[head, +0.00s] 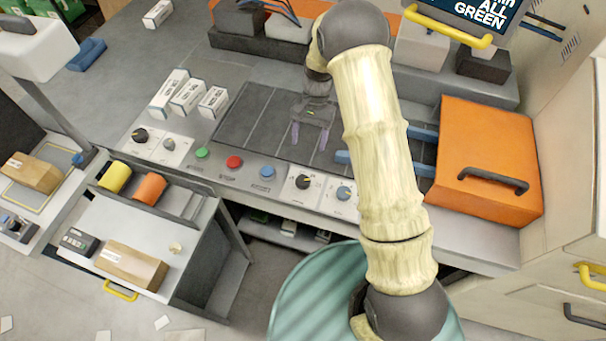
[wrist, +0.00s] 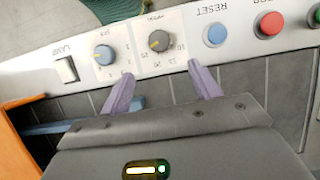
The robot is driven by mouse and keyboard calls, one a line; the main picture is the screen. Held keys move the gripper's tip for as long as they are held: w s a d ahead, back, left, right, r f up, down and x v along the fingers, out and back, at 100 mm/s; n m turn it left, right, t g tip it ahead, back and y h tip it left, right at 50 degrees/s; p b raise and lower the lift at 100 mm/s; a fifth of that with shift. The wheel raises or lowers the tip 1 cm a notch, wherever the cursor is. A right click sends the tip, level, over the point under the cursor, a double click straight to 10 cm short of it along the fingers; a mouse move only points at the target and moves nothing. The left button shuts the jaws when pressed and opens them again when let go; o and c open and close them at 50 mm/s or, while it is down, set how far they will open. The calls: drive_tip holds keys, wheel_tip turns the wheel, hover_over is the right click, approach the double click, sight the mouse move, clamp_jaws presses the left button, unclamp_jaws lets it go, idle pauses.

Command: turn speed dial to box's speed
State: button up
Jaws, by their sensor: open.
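My gripper (head: 309,136) is open and empty above the grey belt; its two purple fingers also show in the wrist view (wrist: 160,76). A black dial with a yellow pointer (wrist: 160,41) on a white plate with numbers lies just beyond and between the fingertips, apart from them. It also shows in the head view (head: 303,182). A blue dial (wrist: 104,54) sits beside it, also in the head view (head: 344,192). I cannot tell which is the speed dial. White labelled boxes (head: 187,97) stand left of the belt; their print is too small to read.
Green (head: 202,153), red (head: 234,162) and blue (head: 267,172) buttons line the panel. Another black dial (head: 141,135) is at its left end. An orange housing (head: 486,160) stands at right. Brown boxes (head: 131,265) lie on side surfaces. A screen (head: 470,18) reads "ALL GREEN".

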sight(303, 179)
drive_tip(key=p+x, duration=0.4)
drive_tip(key=x, duration=0.9)
drive_tip(key=shift+s+f, duration=0.1)
drive_tip(key=shift+s, duration=0.05)
drive_tip(key=shift+f, duration=0.25)
drive_tip(key=c, duration=1)
